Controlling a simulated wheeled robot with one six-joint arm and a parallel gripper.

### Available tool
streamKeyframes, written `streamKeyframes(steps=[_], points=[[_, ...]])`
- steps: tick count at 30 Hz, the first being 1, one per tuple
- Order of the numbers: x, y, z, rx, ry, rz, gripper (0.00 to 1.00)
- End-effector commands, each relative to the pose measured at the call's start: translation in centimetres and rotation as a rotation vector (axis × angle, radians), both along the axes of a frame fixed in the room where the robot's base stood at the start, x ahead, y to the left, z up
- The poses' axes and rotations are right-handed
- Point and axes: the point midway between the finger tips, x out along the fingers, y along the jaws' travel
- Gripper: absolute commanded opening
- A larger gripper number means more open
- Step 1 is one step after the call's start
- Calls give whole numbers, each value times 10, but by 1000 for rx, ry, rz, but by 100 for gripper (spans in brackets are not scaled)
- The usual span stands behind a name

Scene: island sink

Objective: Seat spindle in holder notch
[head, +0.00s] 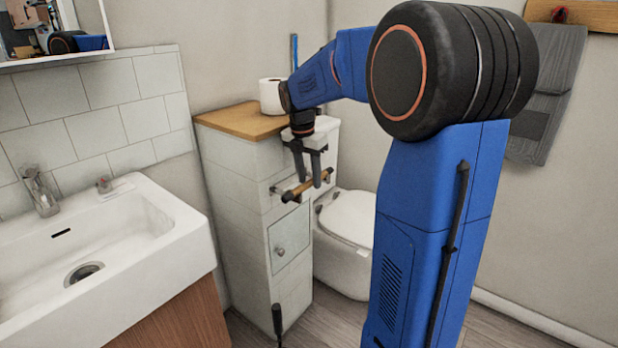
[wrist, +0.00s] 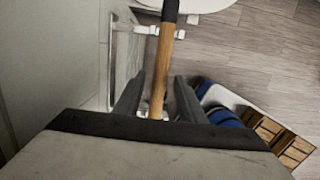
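The spindle is a wooden rod with dark ends. It lies at the side of the cabinet in the head view (head: 307,186) and runs up the middle of the wrist view (wrist: 163,65). The holder (wrist: 112,62) is a pale metal bracket on the cabinet side, with two arms reaching out to the spindle. The spindle crosses these arm ends; I cannot tell whether it rests fully in the notches. My gripper (head: 310,178) points down over the spindle. In the wrist view its fingers (wrist: 157,100) stand either side of the rod, with gaps showing.
The white cabinet (head: 285,245) has a wooden top (head: 235,120) bearing a paper roll (head: 271,97). A toilet (head: 347,216) stands close behind the spindle. A sink (head: 150,235) is at left. A dark upright handle (head: 278,322) stands before the cabinet.

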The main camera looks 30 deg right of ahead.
Motion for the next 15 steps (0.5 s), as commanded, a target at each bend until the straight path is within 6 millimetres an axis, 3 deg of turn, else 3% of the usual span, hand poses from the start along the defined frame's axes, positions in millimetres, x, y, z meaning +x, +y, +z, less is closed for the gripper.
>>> streamKeyframes(steps=[5,15], points=[[0,3,19,0,-2,0,36],[-2,12,83,-1,-3,0,36]])
